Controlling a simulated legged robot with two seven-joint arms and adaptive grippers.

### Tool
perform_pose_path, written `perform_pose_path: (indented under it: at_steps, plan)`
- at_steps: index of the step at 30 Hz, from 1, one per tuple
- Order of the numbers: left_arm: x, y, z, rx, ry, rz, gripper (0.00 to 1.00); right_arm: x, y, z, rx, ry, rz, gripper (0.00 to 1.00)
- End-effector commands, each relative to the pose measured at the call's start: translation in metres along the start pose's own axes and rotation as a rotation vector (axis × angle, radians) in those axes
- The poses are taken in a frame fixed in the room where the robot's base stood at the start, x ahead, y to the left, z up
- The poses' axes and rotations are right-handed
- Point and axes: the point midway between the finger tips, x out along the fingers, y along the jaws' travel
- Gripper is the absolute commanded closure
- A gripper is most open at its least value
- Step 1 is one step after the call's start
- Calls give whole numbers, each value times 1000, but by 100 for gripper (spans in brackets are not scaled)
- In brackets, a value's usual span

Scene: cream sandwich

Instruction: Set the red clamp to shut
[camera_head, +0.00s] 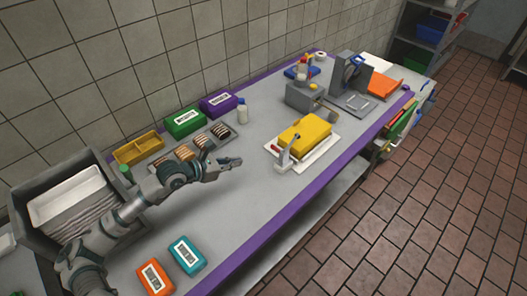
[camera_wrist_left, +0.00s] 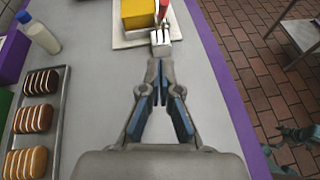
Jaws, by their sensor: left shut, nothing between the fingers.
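A yellow block (camera_head: 305,132) sits on a white board (camera_head: 318,152) at the middle of the table. A pale grey upright piece (camera_head: 284,158) stands at the board's near-left edge, and a small red part (camera_head: 275,148), which looks like the red clamp, shows beside it. In the left wrist view the red part (camera_wrist_left: 163,9) rises above the pale block (camera_wrist_left: 160,40), next to the yellow block (camera_wrist_left: 138,14). I cannot tell the clamp's setting. My left gripper (camera_head: 239,161) is shut and empty, short of the pale piece; its tips (camera_wrist_left: 158,64) point at it.
Green (camera_head: 186,122) and purple (camera_head: 220,104) boxes stand by the wall. A grey machine (camera_head: 345,72) stands farther back.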

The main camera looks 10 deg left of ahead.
Motion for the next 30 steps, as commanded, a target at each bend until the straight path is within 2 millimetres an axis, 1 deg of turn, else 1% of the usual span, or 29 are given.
perform_pose_path:
  at_steps: [1,6,10,11,13,18,24,30]
  plan:
    - [11,-1,4,-3,-4,-2,100,0,1,2,-1,-1,0,1]
    - [52,-5,6,1,-1,-3,100,6,3,12,-3,-4,-4,1]
    - [79,-6,6,4,1,-1,100,8,4,17,-3,-4,-6,1]
    - [81,-6,13,6,-2,0,100,9,4,20,-3,-8,-6,1]
    - [88,-6,20,5,-1,0,100,11,3,26,-4,-10,-5,1]
    - [97,-2,28,2,-1,0,100,13,1,35,-6,-14,-2,1]
    - [100,0,29,0,-1,-1,100,14,0,37,-6,-16,0,1]
    - [101,-3,30,1,0,-1,100,15,1,38,-7,-18,-3,1]
